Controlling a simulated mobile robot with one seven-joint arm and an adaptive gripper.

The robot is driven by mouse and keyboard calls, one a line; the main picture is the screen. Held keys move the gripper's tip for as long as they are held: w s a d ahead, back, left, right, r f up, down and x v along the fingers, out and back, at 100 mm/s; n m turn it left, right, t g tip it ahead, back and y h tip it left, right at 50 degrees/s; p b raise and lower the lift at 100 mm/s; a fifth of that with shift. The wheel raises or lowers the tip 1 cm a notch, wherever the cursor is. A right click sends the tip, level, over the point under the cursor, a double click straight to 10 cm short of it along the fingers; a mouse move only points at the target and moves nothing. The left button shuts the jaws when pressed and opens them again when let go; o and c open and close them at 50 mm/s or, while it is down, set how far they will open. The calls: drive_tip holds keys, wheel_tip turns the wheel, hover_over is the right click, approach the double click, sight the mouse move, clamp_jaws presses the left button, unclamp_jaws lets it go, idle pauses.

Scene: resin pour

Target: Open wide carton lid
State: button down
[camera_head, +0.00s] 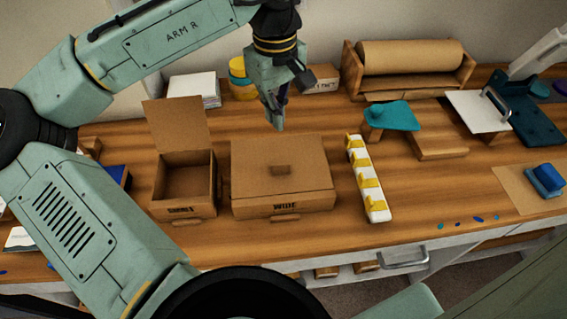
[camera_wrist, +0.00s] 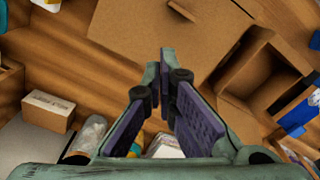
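The wide carton (camera_head: 284,208) stands on the bench with "WIDE" on its front face. Its lid (camera_head: 250,160) lies flat and closed, with a small brown handle (camera_head: 281,169) in the middle. A brown flap (camera_head: 285,217) juts out low at its front. The lid also shows at the top of the wrist view (camera_wrist: 135,22). My gripper (camera_head: 278,122) hangs above and behind the lid, pointing down and apart from it. In the wrist view my fingers (camera_wrist: 167,68) appear close together, with nothing visible between their tips. Whether they touch is unclear.
A smaller carton (camera_head: 184,212) stands open just left, its lid (camera_head: 178,124) raised. A white rack with yellow clips (camera_head: 372,203) stands close on the right. The bench front (camera_head: 330,232) is clear.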

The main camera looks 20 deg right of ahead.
drive_tip(key=w+d, duration=0.3)
drive_tip(key=w, duration=0.7)
drive_tip(key=shift+w+f, duration=0.15)
drive_tip(key=shift+f, duration=0.2)
idle(1.2)
drive_tip(key=shift+r, duration=0.1)
wheel_tip(320, 180, up, 9)
idle(0.6)
idle(0.8)
